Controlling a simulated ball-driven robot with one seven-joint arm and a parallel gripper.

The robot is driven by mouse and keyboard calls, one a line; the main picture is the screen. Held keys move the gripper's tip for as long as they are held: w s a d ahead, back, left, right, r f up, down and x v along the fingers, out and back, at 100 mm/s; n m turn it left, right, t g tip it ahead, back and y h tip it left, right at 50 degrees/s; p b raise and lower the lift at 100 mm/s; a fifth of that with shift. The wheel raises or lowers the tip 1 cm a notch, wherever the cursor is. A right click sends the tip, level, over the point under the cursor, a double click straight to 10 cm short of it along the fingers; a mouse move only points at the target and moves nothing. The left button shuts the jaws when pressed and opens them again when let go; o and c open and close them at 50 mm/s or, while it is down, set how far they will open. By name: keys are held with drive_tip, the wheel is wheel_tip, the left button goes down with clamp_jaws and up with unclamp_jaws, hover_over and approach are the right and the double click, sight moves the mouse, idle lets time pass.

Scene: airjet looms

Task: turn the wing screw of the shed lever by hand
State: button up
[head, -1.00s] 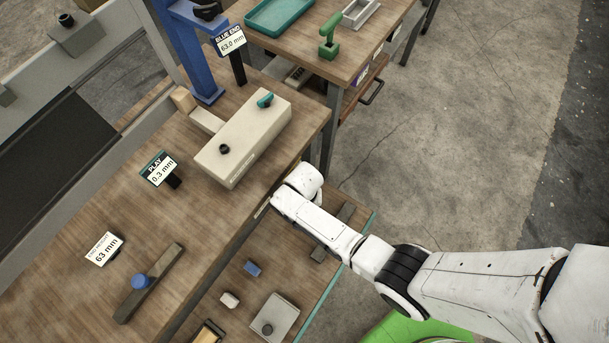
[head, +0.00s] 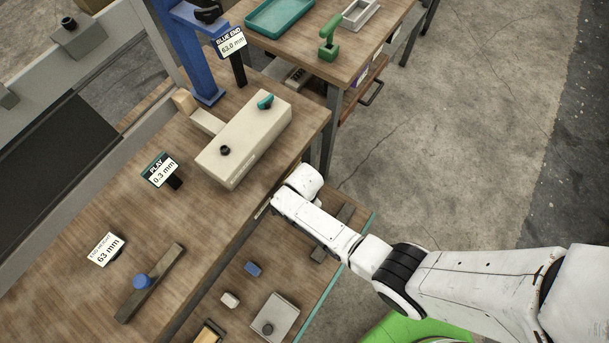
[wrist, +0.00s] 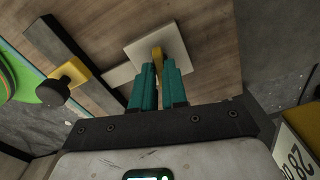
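The yellow wing screw (wrist: 157,54) stands on a pale square plate (wrist: 175,42) in the wrist view. The pale strip of the lever (wrist: 120,76) shows beside the plate. My gripper (wrist: 158,72) has two teal fingers close together on either side of the screw's wing, and they look shut on it. The exact contact is hidden between the fingers. In the head view my white arm (head: 318,222) reaches to the front edge of the bench; my gripper and the wing screw are hidden there.
In the wrist view a dark bar (wrist: 68,50) with a yellow block and black knob (wrist: 52,92) lies to the left. In the head view a beige box (head: 245,140) sits on the bench (head: 215,215). A lower shelf (head: 235,278) holds several small parts. Open floor lies right.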

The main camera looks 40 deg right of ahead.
drive_tip(key=o, duration=0.3)
drive_tip(key=shift+r+p, duration=1.1)
